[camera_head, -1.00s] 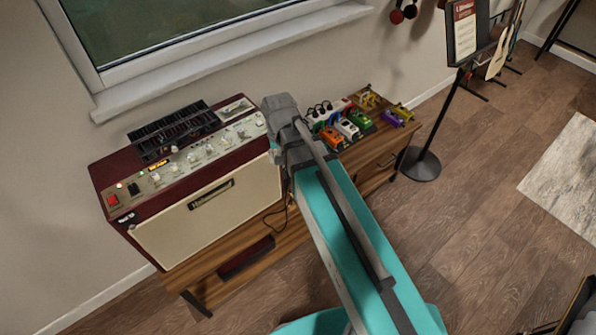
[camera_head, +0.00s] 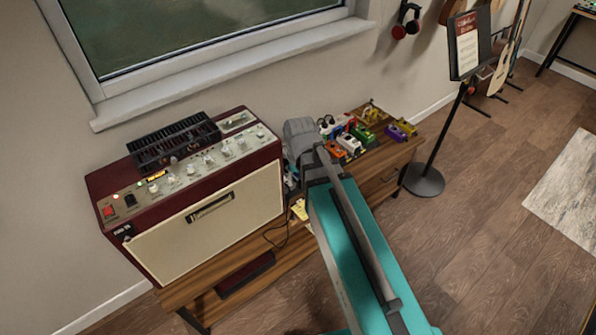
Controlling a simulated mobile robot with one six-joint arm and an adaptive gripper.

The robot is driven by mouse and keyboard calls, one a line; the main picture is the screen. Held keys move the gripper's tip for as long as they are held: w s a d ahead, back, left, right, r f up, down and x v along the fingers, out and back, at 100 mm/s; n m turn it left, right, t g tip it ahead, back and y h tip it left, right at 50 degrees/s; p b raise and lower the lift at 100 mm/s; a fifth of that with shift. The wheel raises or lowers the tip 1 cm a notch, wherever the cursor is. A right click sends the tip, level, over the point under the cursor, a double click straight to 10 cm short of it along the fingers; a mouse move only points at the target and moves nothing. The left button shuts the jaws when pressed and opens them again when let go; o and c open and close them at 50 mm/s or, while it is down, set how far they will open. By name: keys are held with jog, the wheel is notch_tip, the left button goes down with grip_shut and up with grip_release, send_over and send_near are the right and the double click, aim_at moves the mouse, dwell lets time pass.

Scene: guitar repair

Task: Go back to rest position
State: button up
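My teal arm (camera_head: 345,235) reaches from the lower right up toward the bench. Its grey joint (camera_head: 300,138) appears between the amplifier and the pedals. My gripper does not show; the arm beyond this joint is hidden behind it. I cannot tell whether anything is held. Small blue-and-white parts, too small to identify, show just left of the joint.
The cream-fronted amplifier (camera_head: 215,222) stands on the wooden bench (camera_head: 400,158), with a black finned unit (camera_head: 172,143) on top. Several colourful pedals (camera_head: 350,143) sit to the right. A music stand (camera_head: 424,180) stands beyond. Open floor (camera_head: 480,210) lies right.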

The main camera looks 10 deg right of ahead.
jog(key=s+d, duration=0.4)
jog(key=d, duration=0.2)
jog(key=shift+d+n, duration=0.15)
jog(key=shift+n, duration=0.15)
